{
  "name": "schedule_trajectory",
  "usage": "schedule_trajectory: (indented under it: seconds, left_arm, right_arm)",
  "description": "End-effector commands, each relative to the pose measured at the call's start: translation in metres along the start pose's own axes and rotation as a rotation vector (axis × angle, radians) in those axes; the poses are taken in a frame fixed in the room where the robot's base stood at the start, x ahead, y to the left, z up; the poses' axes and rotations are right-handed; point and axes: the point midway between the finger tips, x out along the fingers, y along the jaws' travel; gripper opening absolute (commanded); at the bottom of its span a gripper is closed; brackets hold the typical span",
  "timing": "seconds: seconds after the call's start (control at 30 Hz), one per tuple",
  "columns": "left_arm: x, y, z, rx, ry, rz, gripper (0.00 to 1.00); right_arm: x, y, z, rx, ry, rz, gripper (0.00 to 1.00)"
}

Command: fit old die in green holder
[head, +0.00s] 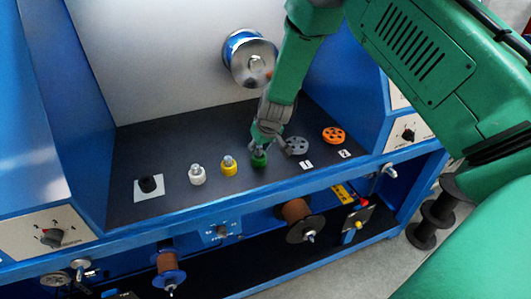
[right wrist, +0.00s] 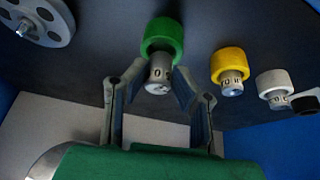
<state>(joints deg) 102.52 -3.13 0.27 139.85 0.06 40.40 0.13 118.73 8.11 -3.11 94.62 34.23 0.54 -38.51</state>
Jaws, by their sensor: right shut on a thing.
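The green holder (head: 259,160) stands on the dark shelf, and it also shows as a green ring in the right wrist view (right wrist: 162,36). A grey metal die (right wrist: 158,74) with dark marking, partly readable as "O", sits at the green holder, in line with it. My right gripper (head: 261,147) reaches down from above. In the right wrist view its two fingers (right wrist: 156,85) are on either side of the die, shut on it. How deep the die sits in the holder cannot be told. My left gripper is not in view.
A yellow holder (head: 229,168) and a white holder (head: 197,178), each with a grey die, stand left of the green one. A black piece (head: 148,184) rests on a white square. A grey pulley (head: 297,146) and an orange pulley (head: 333,135) lie to the right.

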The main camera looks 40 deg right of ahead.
Motion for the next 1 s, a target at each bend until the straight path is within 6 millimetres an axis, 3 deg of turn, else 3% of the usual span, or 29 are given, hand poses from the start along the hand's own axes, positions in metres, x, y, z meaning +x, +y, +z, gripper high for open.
schedule_trajectory:
  seconds: [0.5,1.0]
  left_arm:
    - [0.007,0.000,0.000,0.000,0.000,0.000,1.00]
    - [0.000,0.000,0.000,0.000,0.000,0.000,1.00]
  right_arm:
    - [0.009,0.000,0.004,0.001,0.001,0.000,0.00]
    - [0.002,0.000,0.004,0.000,0.002,0.000,0.00]
